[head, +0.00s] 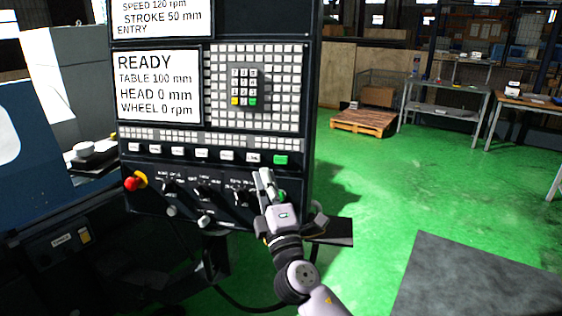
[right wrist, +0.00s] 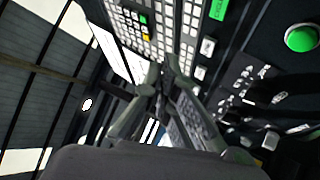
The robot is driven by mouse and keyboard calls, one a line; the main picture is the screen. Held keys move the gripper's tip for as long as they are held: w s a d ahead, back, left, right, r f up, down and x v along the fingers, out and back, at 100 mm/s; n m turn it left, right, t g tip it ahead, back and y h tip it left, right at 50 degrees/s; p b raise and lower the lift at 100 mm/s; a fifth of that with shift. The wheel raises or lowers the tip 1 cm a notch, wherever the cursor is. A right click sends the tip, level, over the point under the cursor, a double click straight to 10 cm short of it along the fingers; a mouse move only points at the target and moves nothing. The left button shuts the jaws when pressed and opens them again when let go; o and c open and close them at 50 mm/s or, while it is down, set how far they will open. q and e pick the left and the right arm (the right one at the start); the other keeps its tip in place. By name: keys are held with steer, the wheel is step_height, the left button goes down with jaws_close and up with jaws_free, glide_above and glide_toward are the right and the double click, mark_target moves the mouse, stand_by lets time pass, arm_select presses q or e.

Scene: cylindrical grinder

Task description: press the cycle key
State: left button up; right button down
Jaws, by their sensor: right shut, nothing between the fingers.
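A control panel (head: 212,140) stands before me in the head view. A green rectangular key (head: 281,160) ends its row of white keys at the right; its lettering is too small to read. The green key also shows at the top of the right wrist view (right wrist: 218,9). A round green button (right wrist: 301,38) sits lower on the panel; in the head view my gripper partly hides it. My right gripper (head: 264,174) is shut and empty, its tips just below and left of the green rectangular key. Contact with the panel cannot be told. My left gripper is out of view.
The screen (head: 157,87) reads READY. A red stop knob (head: 132,184) and several black selector knobs lie along the lower panel. A keypad (head: 244,87) sits above. Green floor is open to the right, with a pallet (head: 363,122) and benches behind.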

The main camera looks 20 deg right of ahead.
mark_target(281, 160)
steer(key=shift+w+d+f+b, duration=0.25)
steer(key=shift+w+d+b, duration=0.45)
steer(key=shift+w, duration=0.55)
steer(key=shift+w+d+f+b, duration=0.3)
steer(key=shift+w+d+b, duration=0.4)
steer(key=shift+w, duration=0.55)
steer(key=shift+w+d+f+b, duration=0.25)
steer(key=shift+w+d+b, duration=0.4)
steer(key=shift+w, duration=0.6)
steer(key=shift+d, duration=0.1)
steer(key=shift+w+d+f, duration=0.1)
steer(key=shift+w, duration=0.1)
steer(key=shift+w+d, duration=0.1)
steer(key=shift+w, duration=0.1)
